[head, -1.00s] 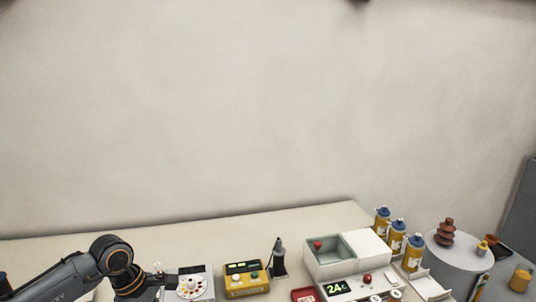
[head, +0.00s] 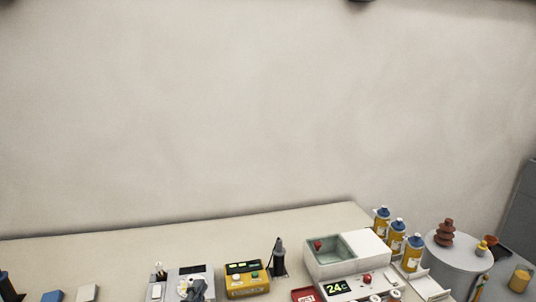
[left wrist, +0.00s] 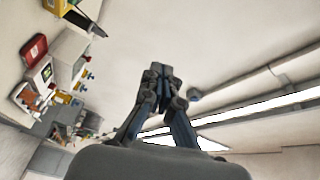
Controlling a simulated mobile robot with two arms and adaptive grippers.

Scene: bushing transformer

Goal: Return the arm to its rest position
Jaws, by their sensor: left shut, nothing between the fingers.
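My right gripper is in neither view.
A yellow box with buttons (head: 246,284), a dark stand (head: 279,262) and a white station with a display (head: 350,252) line the table. Yellow bottles (head: 397,238) and a grey cylinder (head: 456,262) stand at right. The table's back left is bare (head: 120,250).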

